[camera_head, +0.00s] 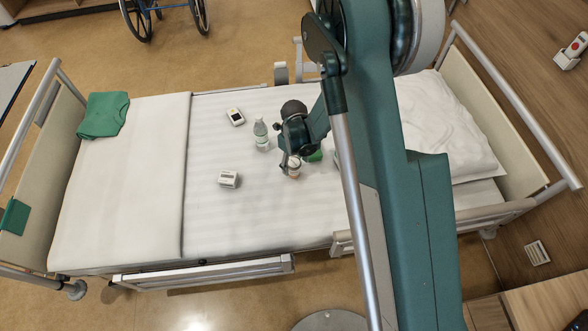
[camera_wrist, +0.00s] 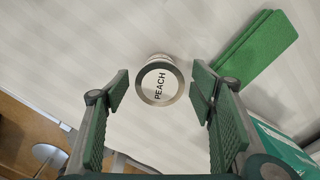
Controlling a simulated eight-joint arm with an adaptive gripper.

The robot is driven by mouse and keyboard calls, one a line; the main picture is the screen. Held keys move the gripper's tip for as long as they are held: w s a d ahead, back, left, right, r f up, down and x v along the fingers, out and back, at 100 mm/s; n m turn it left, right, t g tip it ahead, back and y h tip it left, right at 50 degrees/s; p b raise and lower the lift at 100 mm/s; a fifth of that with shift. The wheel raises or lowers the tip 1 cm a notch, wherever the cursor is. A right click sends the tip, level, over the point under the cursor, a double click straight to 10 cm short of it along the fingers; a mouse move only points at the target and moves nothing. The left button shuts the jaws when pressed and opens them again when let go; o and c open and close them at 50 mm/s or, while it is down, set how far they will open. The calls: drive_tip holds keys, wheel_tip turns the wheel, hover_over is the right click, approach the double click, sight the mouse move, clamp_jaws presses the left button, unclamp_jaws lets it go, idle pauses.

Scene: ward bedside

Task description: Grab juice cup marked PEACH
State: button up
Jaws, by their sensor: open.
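The juice cup (camera_wrist: 160,82) has a round pale lid with the word PEACH on it and stands on the bed sheet. In the wrist view it lies between and just beyond my gripper's fingertips (camera_wrist: 158,90), with a gap on both sides. In the head view the cup (camera_head: 294,172) is partly covered by my gripper (camera_head: 288,160), which is above and beside it. My gripper is open and empty, its two green-padded fingers spread wide.
A green cloth or pad (camera_wrist: 255,48) lies right of the cup. A pillow (camera_head: 445,125) is at the right. The sheet's left half is mostly clear.

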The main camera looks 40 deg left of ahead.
drive_tip(key=shift+f, duration=0.15)
idle(0.4)
drive_tip(key=c, duration=1.1)
drive_tip(key=shift+r+p, duration=1.15)
drive_tip(key=shift+r, duration=3.9)
